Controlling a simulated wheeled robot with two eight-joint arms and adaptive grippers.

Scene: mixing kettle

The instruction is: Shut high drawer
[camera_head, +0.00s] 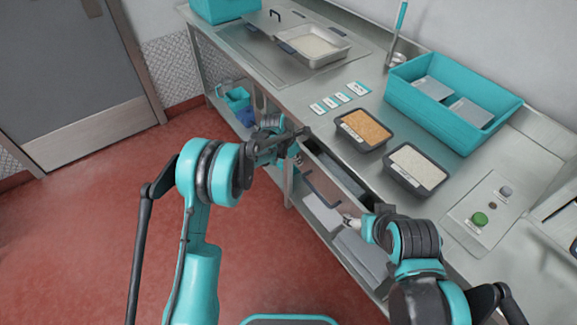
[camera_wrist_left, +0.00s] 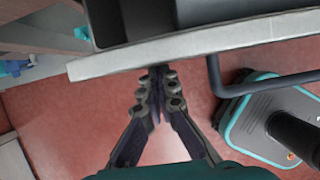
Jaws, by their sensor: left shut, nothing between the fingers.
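The high drawer (camera_head: 338,174) is under the counter in the head view and stands pulled out, with its dark inside showing. In the left wrist view, its pale front edge (camera_wrist_left: 220,40) crosses the top of the picture, with a dark bar handle (camera_wrist_left: 250,80) to the right. My left gripper (camera_head: 302,132) is shut and empty near the drawer's far end. In the left wrist view its fingertips (camera_wrist_left: 158,73) are at the front's edge; I cannot tell whether they touch it. My right gripper (camera_head: 350,219) is near the drawer's near end, its fingers too small to read.
The steel counter (camera_head: 262,72) carries a tray of brown grains (camera_head: 366,128), a tray of white grains (camera_head: 417,167), a teal bin (camera_head: 456,126) and a metal pan (camera_head: 312,45). A grey tray (camera_head: 358,252) is on the lower shelf. Red floor (camera_head: 90,225) is clear at left.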

